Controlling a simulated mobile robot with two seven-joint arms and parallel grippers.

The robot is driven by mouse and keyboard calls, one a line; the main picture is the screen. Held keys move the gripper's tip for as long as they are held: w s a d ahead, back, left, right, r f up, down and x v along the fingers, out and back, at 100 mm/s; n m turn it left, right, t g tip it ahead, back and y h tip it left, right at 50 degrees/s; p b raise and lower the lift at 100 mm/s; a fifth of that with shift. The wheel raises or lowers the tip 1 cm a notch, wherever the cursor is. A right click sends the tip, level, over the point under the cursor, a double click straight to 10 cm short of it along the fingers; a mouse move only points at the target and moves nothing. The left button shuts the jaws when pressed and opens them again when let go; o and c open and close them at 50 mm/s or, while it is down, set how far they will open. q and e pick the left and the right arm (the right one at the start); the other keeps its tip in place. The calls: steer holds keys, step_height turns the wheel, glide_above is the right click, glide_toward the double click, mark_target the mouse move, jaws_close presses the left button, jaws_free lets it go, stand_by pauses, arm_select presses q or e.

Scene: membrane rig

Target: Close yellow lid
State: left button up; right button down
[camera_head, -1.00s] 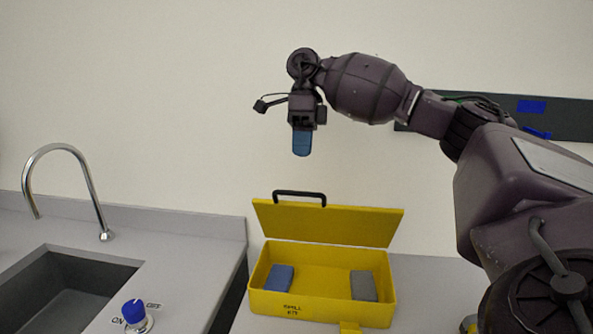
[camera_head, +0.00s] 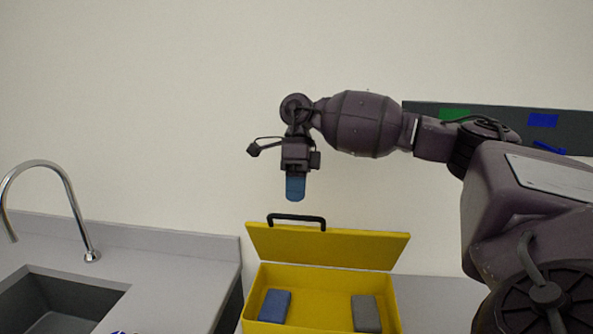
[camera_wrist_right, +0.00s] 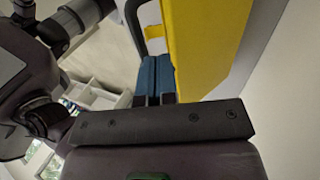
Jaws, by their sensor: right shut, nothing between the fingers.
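The yellow box (camera_head: 345,284) stands on the grey counter with its yellow lid (camera_head: 345,250) raised, leaning up at the back. A black handle (camera_head: 297,217) is on the lid's top edge. My right gripper (camera_head: 295,196) is shut and empty, its blue fingers pointing down just above the handle, apart from it in the head view. In the right wrist view the blue fingers (camera_wrist_right: 155,75) are together, with the yellow lid (camera_wrist_right: 205,45) beside them and part of the handle (camera_wrist_right: 135,20) near their tips. My left gripper is not in view.
Inside the box lie a blue block (camera_head: 274,306) and a grey block (camera_head: 366,313). A sink (camera_head: 60,300) with a curved tap (camera_head: 70,195) is at the left. A dark rail (camera_head: 490,117) is on the wall behind my arm. The wall above the lid's left is clear.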

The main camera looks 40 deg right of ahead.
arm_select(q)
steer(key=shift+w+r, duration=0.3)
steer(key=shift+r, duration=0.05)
arm_select(e)
steer(key=shift+x, duration=1.35)
